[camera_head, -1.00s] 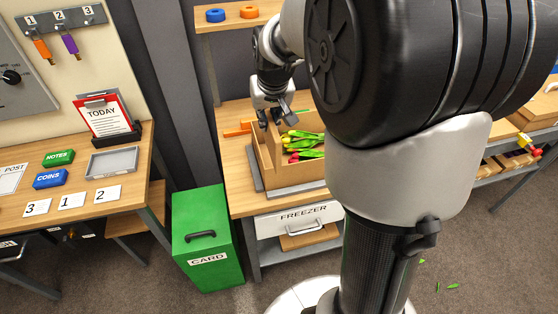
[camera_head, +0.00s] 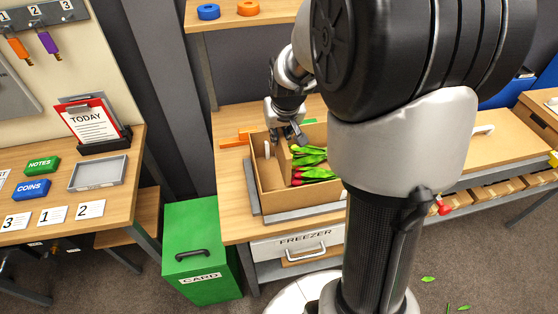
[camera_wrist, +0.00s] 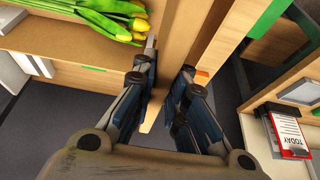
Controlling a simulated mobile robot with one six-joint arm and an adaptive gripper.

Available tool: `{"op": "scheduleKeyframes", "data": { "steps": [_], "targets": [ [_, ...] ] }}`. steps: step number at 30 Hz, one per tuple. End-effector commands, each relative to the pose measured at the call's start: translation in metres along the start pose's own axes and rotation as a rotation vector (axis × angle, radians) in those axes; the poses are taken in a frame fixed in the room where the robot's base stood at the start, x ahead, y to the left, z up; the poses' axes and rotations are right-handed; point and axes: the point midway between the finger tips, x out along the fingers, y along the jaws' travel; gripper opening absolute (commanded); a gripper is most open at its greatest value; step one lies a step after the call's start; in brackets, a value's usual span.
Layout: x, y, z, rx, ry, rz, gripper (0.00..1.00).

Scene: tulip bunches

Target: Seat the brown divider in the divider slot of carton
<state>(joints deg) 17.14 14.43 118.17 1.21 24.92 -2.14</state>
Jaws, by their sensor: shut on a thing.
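The open cardboard carton (camera_head: 270,205) stands on a grey tray on the wooden bench in the head view. Tulips with green leaves (camera_head: 312,165) lie in its right part. My gripper (camera_head: 290,140) is over the carton, pointing down. It is shut on the brown divider (camera_head: 284,160), an upright panel beside the tulips. In the wrist view the divider (camera_wrist: 178,45) runs between the two fingers (camera_wrist: 165,95), with yellow tulips (camera_wrist: 110,15) to its left. The divider's lower edge and the slot are hidden, so I cannot tell whether it is seated.
An orange item (camera_head: 236,140) lies left of the carton. A green CARD bin (camera_head: 203,245) stands left of the bench, and the FREEZER drawer (camera_head: 300,243) is below. My arm hides the carton's right end.

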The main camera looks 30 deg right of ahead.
Motion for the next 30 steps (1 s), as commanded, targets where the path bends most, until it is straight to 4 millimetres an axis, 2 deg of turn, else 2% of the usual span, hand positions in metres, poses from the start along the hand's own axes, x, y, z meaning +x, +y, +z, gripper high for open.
{"op": "scheduleKeyframes", "data": {
  "steps": [1, 4, 13, 19, 30],
  "targets": [
    [0.016, 0.000, 0.008, 0.000, -0.005, 0.000, 0.00],
    [0.035, 0.000, 0.015, 0.000, -0.002, 0.000, 0.00],
    [0.057, 0.000, 0.023, 0.000, 0.000, 0.000, 0.00],
    [0.086, 0.000, 0.036, 0.001, -0.003, 0.000, 0.00],
    [0.091, 0.000, 0.037, 0.001, 0.001, 0.000, 0.00]
  ]
}}
